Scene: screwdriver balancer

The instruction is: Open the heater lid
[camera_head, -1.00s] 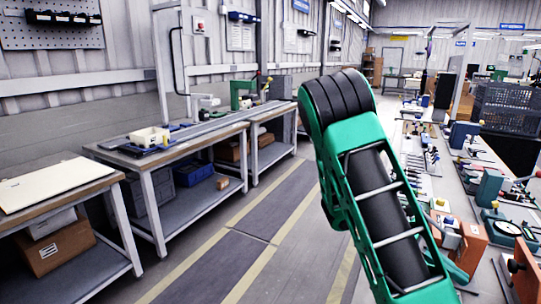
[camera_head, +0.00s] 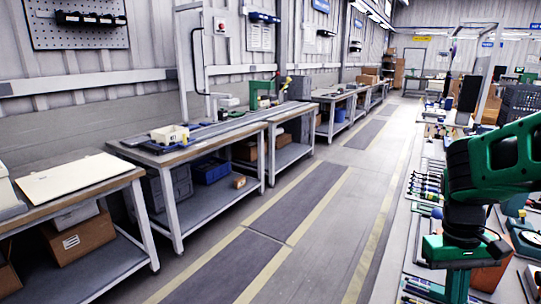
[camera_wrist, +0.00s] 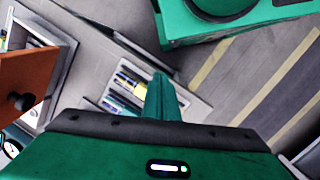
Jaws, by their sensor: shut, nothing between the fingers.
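My gripper (camera_wrist: 161,78) shows in the wrist view as green fingers pressed together, with nothing between them. It points toward the bench, apart from the things there. An orange-brown panel with a black knob (camera_wrist: 18,80) is at the left of the wrist view. An orange-brown surface (camera_head: 492,272) also shows behind my arm at the lower right of the head view. I cannot tell whether either belongs to the heater. No heater lid can be made out clearly. In the head view my arm hangs over the right bench and hides part of it.
The right bench (camera_head: 398,235) carries several screwdrivers (camera_head: 425,185) and small devices. A tray of tools (camera_wrist: 130,85) lies beyond my fingers in the wrist view. Left benches hold a beige board (camera_head: 75,178) and a white box (camera_head: 170,135). The aisle (camera_head: 300,215) between is clear.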

